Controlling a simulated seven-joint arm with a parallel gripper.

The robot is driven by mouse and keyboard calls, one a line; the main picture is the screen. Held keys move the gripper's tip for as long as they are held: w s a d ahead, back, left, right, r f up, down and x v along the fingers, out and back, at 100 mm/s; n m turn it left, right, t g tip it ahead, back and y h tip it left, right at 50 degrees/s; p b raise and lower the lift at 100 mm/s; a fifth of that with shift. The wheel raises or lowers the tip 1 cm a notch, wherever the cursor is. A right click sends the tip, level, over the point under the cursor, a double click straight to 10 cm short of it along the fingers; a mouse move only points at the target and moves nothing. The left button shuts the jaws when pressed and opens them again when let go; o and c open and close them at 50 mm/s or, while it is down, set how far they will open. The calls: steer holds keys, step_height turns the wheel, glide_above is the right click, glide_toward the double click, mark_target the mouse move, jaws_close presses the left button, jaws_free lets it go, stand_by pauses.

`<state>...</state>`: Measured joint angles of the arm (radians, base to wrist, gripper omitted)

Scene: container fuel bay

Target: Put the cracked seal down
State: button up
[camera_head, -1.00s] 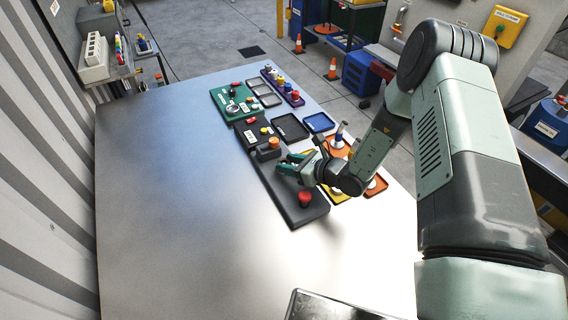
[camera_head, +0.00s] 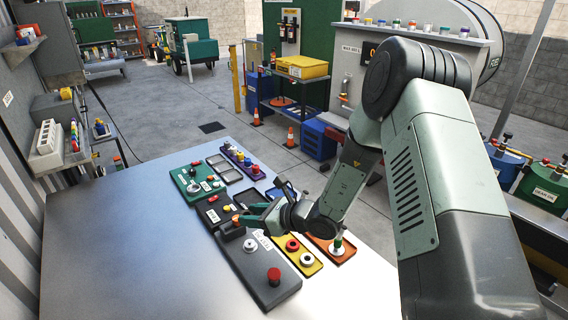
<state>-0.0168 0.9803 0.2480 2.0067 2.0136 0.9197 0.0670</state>
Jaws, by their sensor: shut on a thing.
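My gripper (camera_head: 252,217) hangs over the far end of the long dark panel (camera_head: 236,259), beside the orange knob. Its green fingers are shut on the cracked seal, which is too small and too covered by the fingers to make out. On the panel are a white ring-like fitting (camera_head: 250,245) and a red knob (camera_head: 273,276). A yellow tray (camera_head: 313,270) to the right holds a red-topped ring (camera_head: 292,245) and a white ring (camera_head: 306,259). An orange tray (camera_head: 349,254) beyond it holds an upright white-and-green piece (camera_head: 338,242).
A green board (camera_head: 197,179), small grey trays (camera_head: 220,165) and a purple strip (camera_head: 233,152) with colored knobs lie at the table's far end. A black block with an orange knob (camera_head: 237,219) is close by the fingers. The table's left side (camera_head: 130,240) is bare.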

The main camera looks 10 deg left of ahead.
steer(key=w+d+r+m+t+h, duration=0.1)
steer(key=w+d+r+m+t, duration=0.15)
steer(key=d+r, duration=0.55)
steer(key=w+d+r+m+t+h, duration=0.25)
steer(key=d+r, duration=0.35)
steer(key=r, duration=0.4)
steer(key=s+d+r+m+t+h, duration=0.35)
steer(key=d+r+m+h, duration=0.2)
steer(key=d+r, duration=0.95)
steer(key=n+g+y, duration=0.4)
steer(key=n+y, duration=0.2)
steer(key=y, duration=0.1)
glide_above(260, 201)
steer(key=s+d, duration=0.1)
steer(key=s, duration=0.4)
step_height(260, 201, down, 35)
steer(key=shift+h, duration=0.3)
step_height(260, 201, down, 6)
steer(key=shift+w+d+r, duration=0.1)
steer(key=shift+d+r, duration=0.05)
steer(key=shift+f, duration=2.15)
steer(key=shift+f, duration=0.1)
